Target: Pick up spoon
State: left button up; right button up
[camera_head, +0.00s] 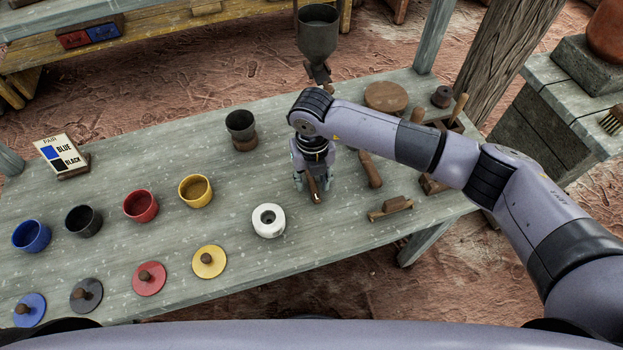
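My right gripper (312,183) is over the table, pointing down, with its two fingers spread apart. A narrow brown wooden piece (315,194) shows between the fingers, apparently the handle of the spoon. Its other end is hidden under the gripper, so I cannot be sure what it is. The fingers look set off to either side of it, without clear contact. My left gripper is not in view.
A white ring-shaped piece (268,220) lies left of the gripper. A brown wooden tool (370,169) and a small wooden piece (390,208) lie to its right. Coloured cups, such as the yellow one (196,190), and lids stand at left. A metal funnel (318,35) hangs behind.

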grip_shut()
jog(key=shift+r, duration=0.1)
dwell(0.4)
